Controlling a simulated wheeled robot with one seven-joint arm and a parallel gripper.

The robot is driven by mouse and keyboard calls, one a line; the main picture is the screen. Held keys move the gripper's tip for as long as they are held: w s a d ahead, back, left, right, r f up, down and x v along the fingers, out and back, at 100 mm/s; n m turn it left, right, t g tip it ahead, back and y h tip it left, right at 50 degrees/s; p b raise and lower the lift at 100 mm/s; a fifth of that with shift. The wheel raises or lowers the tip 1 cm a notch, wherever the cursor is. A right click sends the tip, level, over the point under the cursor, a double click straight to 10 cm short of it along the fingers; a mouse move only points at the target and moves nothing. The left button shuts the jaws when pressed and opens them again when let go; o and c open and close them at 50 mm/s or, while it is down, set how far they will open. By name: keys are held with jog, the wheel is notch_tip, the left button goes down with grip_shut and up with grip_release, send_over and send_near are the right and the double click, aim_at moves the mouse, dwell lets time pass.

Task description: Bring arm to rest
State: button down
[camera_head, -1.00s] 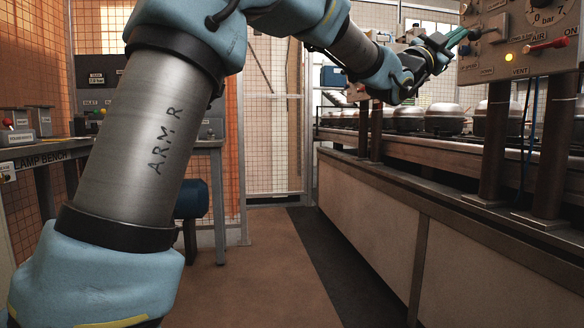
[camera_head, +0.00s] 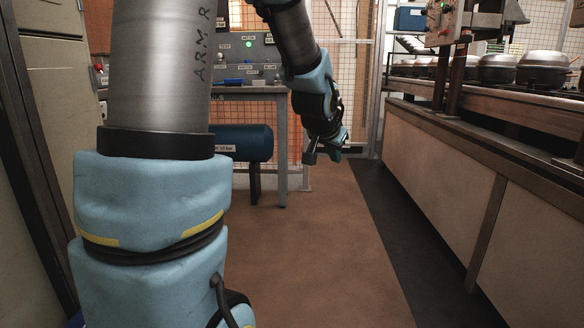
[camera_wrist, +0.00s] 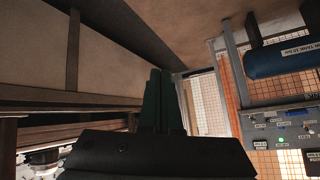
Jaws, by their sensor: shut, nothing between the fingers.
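My arm hangs in front of the head camera, with its end bent down over the open floor. My gripper (camera_head: 326,154) is at the lower end of the arm, beyond the large upper link, over the brown walkway. In the wrist view my gripper's dark green fingers (camera_wrist: 161,100) lie together with nothing between them. The gripper touches nothing that I can see.
A long bench (camera_head: 470,165) with several metal compressor domes (camera_head: 543,68) runs along the right. A lamp bench with a control panel (camera_head: 245,60) stands behind the arm, with a blue tank (camera_head: 243,142) below. The brown floor (camera_head: 330,260) is clear.

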jog(key=s+a+f+n+g+y, duration=0.25)
jog(key=s+a+f, duration=0.35)
jog(key=s+a, duration=0.3)
jog(key=s+a+f+n+g+y, duration=0.1)
jog(key=s+a+f+n+g, duration=0.3)
jog(key=s+a+f, duration=0.35)
notch_tip(320, 180, up, 38)
jog(key=s+p, duration=0.2)
jog(key=p, duration=3.4)
jog(key=shift+a, duration=0.4)
jog(key=shift+s+f, duration=0.1)
